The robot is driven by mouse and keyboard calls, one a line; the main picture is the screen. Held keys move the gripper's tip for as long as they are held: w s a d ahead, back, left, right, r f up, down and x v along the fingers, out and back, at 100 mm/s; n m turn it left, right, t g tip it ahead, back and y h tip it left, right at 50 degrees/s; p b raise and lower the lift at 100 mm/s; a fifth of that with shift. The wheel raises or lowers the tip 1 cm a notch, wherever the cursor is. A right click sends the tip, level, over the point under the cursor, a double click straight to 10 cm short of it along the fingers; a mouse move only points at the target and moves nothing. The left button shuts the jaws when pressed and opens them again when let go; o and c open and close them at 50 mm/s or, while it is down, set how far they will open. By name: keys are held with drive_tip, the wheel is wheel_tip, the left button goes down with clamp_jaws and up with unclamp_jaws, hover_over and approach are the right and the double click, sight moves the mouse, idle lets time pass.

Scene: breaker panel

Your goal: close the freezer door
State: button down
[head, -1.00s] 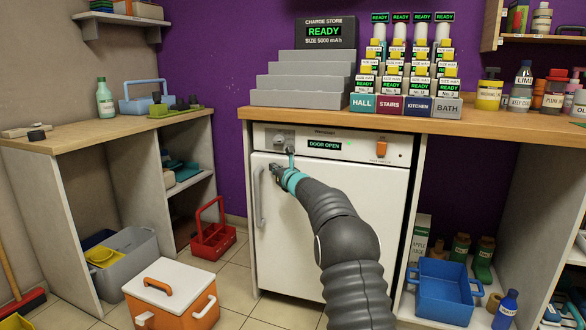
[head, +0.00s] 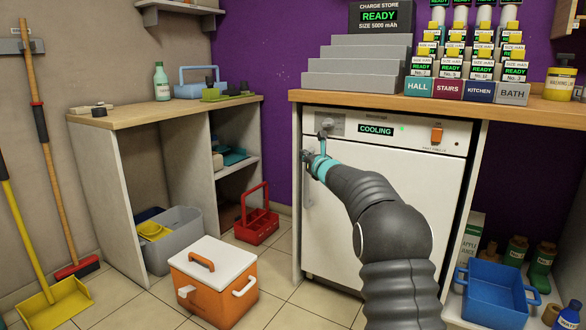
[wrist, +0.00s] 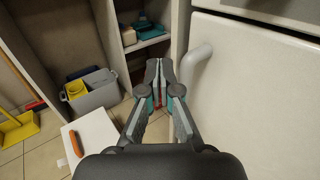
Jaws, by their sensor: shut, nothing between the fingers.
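The white freezer door (head: 385,215) is on the front of the appliance under the wooden counter, and it looks flush with the body. The display (head: 376,129) above it reads COOLING. My gripper (head: 306,157) is at the door's upper left corner, shut and empty. In the wrist view my gripper (wrist: 158,66) has its fingertips together, just left of the pale door handle (wrist: 194,62). I cannot tell whether they touch the handle. The door (wrist: 255,85) fills the right side of that view. In the head view my arm and gripper hide part of the handle.
An orange cooler box (head: 213,280) with a white lid stands on the floor at left front. A red caddy (head: 257,225) is behind it. A blue crate (head: 493,290) is at right. Open tiled floor lies between cooler and freezer.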

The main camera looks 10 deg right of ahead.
drive_tip(key=s+a, duration=0.5)
drive_tip(key=s, duration=0.1)
drive_tip(key=shift+s+a+r, duration=0.1)
idle(0.3)
